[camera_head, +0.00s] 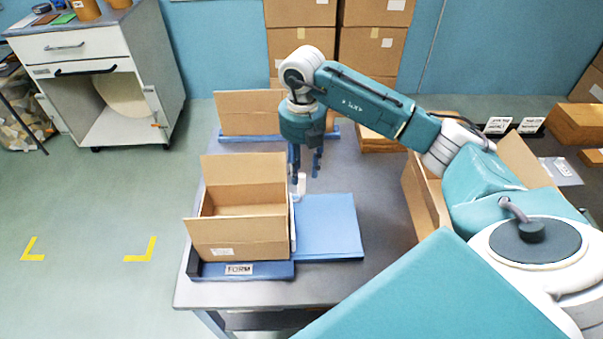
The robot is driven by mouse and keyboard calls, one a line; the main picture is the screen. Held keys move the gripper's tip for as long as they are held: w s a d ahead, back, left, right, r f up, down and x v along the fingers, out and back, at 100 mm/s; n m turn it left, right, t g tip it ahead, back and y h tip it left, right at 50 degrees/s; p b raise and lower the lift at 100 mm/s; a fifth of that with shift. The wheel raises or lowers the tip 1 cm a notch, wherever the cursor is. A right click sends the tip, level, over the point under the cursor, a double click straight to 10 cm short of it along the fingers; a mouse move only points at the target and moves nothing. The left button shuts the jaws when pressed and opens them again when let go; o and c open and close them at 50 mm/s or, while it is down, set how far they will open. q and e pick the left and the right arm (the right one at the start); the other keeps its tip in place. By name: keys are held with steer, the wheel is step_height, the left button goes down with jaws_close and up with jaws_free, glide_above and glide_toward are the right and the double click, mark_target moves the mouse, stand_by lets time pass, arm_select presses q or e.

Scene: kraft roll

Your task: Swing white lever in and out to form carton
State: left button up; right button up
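An open brown carton (238,238) stands on a blue base labelled FORM (240,269) at the table's front left. Its flaps stand up and outward. A small white lever (301,184) shows upright at the carton's right rear edge. My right gripper (305,172) points down at the lever, its dark blue fingers spaced apart around or just behind the lever's top. I cannot tell whether they touch it. My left gripper is not in view.
A flat blue plate (328,226) lies right of the carton. Another carton (248,112) stands at the table's back, and an open one (426,200) stands at the right under my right arm. Stacked boxes (375,50) stand behind. A white cabinet (100,75) is at the left.

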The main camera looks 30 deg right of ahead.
mark_target(302, 176)
steer(key=f, duration=0.2)
steer(key=shift+w+f, duration=0.2)
steer(key=shift+f, duration=0.2)
steer(key=shift+s+f+p, duration=0.1)
steer(key=shift+f+p, duration=0.3)
steer(key=shift+f, duration=0.25)
steer(key=shift+c, duration=1)
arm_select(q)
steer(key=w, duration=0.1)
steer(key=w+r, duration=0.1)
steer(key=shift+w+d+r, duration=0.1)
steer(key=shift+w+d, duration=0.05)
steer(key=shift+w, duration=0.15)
arm_select(e)
jaws_close()
